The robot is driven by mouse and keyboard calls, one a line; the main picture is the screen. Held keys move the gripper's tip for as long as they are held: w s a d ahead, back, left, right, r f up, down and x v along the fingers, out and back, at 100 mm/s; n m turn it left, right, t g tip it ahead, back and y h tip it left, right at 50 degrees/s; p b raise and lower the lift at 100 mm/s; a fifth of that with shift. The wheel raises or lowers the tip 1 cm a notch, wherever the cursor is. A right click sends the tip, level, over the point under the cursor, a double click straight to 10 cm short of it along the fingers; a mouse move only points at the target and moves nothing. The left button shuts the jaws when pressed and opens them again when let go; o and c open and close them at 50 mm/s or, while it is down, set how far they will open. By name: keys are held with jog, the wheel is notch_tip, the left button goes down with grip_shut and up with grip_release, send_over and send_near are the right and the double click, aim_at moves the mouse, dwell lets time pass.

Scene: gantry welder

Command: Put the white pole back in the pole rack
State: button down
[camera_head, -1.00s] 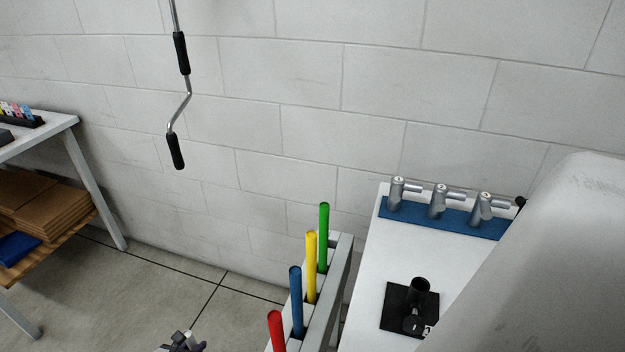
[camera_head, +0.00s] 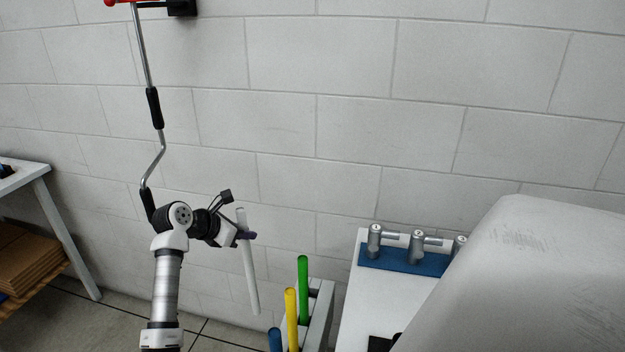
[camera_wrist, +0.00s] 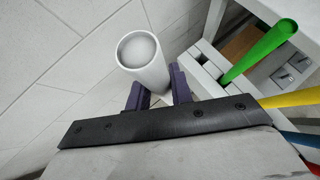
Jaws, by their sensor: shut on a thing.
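My gripper (camera_head: 245,236) is shut on the white pole (camera_head: 250,275), near its upper part. The pole hangs almost upright, its lower end tilted slightly right, in the air left of the pole rack (camera_head: 320,318). In the wrist view the white pole (camera_wrist: 146,62) stands between the purple fingers of my gripper (camera_wrist: 158,92), its top end facing the camera. The rack holds a green pole (camera_head: 303,288), a yellow pole (camera_head: 291,318) and a blue pole (camera_head: 274,340). In the wrist view the rack (camera_wrist: 205,65) shows an empty-looking opening beside the green pole (camera_wrist: 262,50).
A white table (camera_head: 372,300) with a blue mat (camera_head: 400,259) and metal fittings stands right of the rack. A crank handle (camera_head: 153,110) hangs on the wall close to my arm. A table (camera_head: 45,200) with brown boards is at the left. A large grey body (camera_head: 500,275) blocks the lower right.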

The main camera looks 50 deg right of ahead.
jog(key=s+d+r+m+g, duration=0.3)
jog(key=s+d+r, duration=0.9)
jog(key=d+r, duration=0.1)
jog(key=shift+y, duration=0.3)
notch_tip(320, 180, down, 5)
jog(key=b, duration=0.3)
jog(key=shift+r, duration=0.2)
jog(key=shift+f, duration=0.1)
notch_tip(320, 180, down, 16)
jog(key=b, duration=1)
jog(key=shift+f, duration=0.2)
jog(key=c, duration=1.2)
grip_release()
dwell(1.1)
jog(key=shift+o, duration=0.2)
